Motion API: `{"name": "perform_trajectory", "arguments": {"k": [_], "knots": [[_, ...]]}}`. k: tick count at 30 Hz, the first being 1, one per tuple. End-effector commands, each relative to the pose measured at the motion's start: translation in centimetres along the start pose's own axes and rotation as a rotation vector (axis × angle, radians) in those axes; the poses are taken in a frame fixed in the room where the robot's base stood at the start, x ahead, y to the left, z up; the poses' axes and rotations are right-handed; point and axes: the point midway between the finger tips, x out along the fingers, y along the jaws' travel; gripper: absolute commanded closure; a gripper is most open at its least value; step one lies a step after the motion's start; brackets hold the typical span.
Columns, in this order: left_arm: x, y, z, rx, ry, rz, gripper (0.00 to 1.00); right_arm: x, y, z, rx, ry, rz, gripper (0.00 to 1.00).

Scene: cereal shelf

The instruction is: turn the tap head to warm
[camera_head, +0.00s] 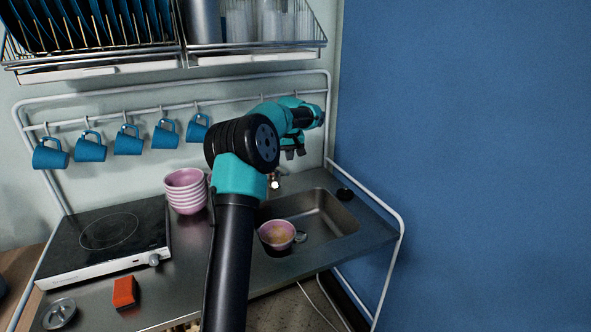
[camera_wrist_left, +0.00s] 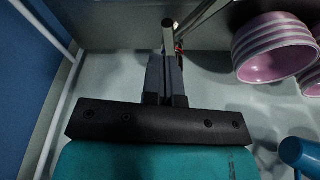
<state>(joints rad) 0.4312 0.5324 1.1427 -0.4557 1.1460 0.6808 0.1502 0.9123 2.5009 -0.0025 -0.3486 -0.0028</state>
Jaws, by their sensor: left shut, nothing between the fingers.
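The tap (camera_head: 274,182) shows only as a small chrome part at the back edge of the sink (camera_head: 338,213), mostly hidden behind my left arm. In the left wrist view a grey metal tap part (camera_wrist_left: 168,36) stands just beyond my fingertips, with a small red mark beside it. My left gripper (camera_head: 292,152) points down behind and above the sink. In its wrist view the gripper (camera_wrist_left: 165,75) is shut and empty, with its fingertips close to the tap part; I cannot tell whether they touch. My right gripper is out of view.
A pink cup (camera_head: 277,236) sits in the sink. Stacked pink bowls (camera_head: 185,192) stand left of my arm. Blue mugs (camera_head: 128,140) hang from a rail behind. A hotplate (camera_head: 108,235), an orange sponge (camera_head: 124,292) and a dish rack (camera_head: 160,55) are also around.

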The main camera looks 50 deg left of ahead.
Motion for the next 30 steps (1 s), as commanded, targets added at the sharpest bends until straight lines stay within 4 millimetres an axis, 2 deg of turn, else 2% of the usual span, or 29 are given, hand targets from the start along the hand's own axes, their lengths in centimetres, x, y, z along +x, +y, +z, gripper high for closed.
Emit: {"name": "perform_trajectory", "arguments": {"k": [1, 6, 9, 12, 23, 30], "knots": [[0.2, 1.9, -0.1, -0.003, -0.001, -0.061, 1.0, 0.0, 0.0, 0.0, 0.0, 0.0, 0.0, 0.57], [-0.8, 6.5, -0.1, -0.074, 0.043, -0.294, 1.0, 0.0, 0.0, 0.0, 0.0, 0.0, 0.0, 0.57], [-1.7, 8.6, 0.3, -0.127, 0.088, -0.402, 1.0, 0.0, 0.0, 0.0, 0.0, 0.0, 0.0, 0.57], [-2.4, 9.8, 0.7, -0.167, 0.124, -0.47, 1.0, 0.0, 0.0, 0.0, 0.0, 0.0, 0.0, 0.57], [-2.8, 10.2, 0.8, -0.189, 0.142, -0.5, 1.0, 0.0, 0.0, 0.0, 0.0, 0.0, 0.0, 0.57], [-2.1, 9.7, 0.7, -0.188, 0.141, -0.5, 1.0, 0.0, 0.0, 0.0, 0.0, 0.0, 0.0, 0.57]]}}
